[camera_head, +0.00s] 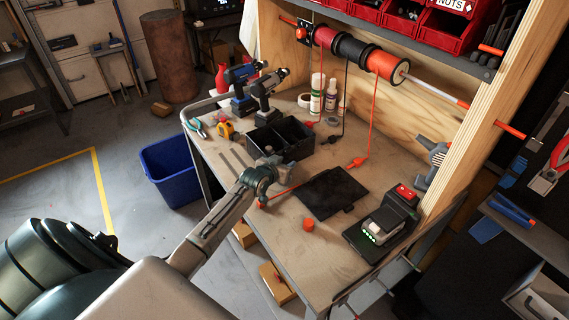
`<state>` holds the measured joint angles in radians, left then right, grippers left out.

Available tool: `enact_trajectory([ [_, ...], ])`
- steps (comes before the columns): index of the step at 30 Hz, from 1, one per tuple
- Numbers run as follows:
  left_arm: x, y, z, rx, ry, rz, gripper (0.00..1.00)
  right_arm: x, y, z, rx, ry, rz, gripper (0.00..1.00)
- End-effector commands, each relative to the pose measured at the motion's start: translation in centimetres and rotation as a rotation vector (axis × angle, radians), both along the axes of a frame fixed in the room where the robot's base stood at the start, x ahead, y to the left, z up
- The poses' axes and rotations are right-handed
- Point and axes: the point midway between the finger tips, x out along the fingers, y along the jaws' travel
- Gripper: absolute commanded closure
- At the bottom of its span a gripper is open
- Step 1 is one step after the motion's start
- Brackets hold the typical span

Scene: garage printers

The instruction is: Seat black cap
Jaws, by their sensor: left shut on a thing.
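My left arm comes in from the lower left over the workbench (225,160), and my left gripper (267,172) is at its far end, just in front of the black divided bin. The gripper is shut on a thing. It is small and mostly hidden behind the wrist, so its shape and colour cannot be made out. No separate black cap can be picked out. A small orange cap (308,224) stands on the bench to the lower right of the gripper. My right gripper is not in view.
The black bin (299,151) stands behind the gripper. A flat black mat (331,192) and a black device with green lights (383,226) lie to the right. Two drills (266,92) stand at the back left. Cords hang from spools (385,67). A blue bin (170,170) is on the floor.

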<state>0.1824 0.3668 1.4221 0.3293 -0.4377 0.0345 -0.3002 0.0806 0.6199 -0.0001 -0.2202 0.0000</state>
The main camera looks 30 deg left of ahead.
Motion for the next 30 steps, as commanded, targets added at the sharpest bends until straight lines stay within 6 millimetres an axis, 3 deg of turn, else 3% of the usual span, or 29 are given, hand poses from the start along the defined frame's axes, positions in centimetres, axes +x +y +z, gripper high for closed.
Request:
enact_trajectory([
  [30, 0.0, 0.0, -1.2, 0.000, 0.000, 0.000, 0.86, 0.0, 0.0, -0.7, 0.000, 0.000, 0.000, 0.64],
])
